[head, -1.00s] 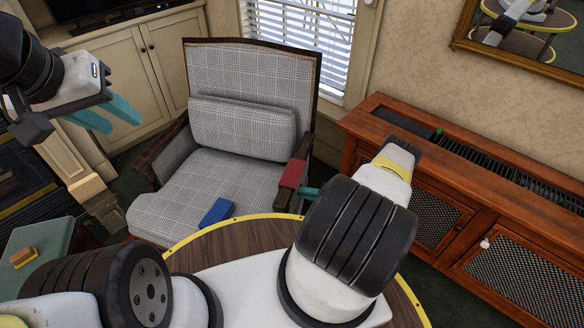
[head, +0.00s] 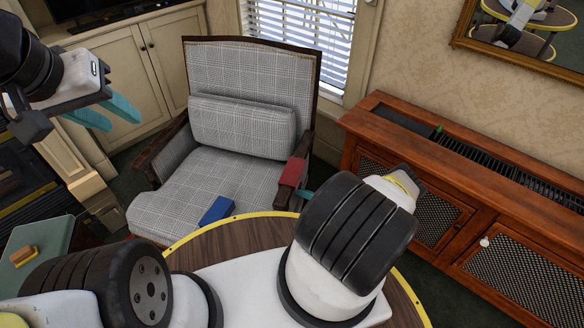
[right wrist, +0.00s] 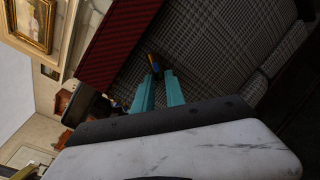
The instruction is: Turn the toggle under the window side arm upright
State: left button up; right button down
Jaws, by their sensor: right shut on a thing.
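The checked armchair (head: 240,120) stands beyond the round table. Its window-side arm, at the right, has a red cover (head: 293,172) on top, which also shows in the right wrist view (right wrist: 115,40). My right gripper (head: 307,194) is beside that arm, mostly hidden behind my own wrist. In the right wrist view, its teal fingers (right wrist: 160,76) are shut on the small toggle (right wrist: 153,66), dark blue and yellowish, below the red cover. The toggle's exact angle is hard to tell. My left gripper (head: 124,122) is open and empty in the air at the left.
A blue block (head: 216,210) lies on the chair seat. The round wooden table with a yellow rim (head: 190,234) is in front. A wooden cabinet (head: 470,180) stands along the right wall. A green box (head: 45,240) with a small wooden piece is at the lower left.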

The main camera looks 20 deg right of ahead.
jog(key=n, duration=0.3)
jog(key=shift+w+d+f+n+t, duration=0.25)
jog(key=shift+w+f+n+t, duration=0.05)
jog(key=shift+f+t, duration=0.1)
jog(key=shift+w+d+r, duration=0.1)
dwell(0.6)
jog(key=c, duration=1.6)
grip_release()
jog(key=shift+n, duration=0.3)
jog(key=shift+c, duration=0.2)
jog(key=v, duration=0.7)
jog(key=shift+s+d, duration=0.25)
jog(key=shift+c, duration=0.3)
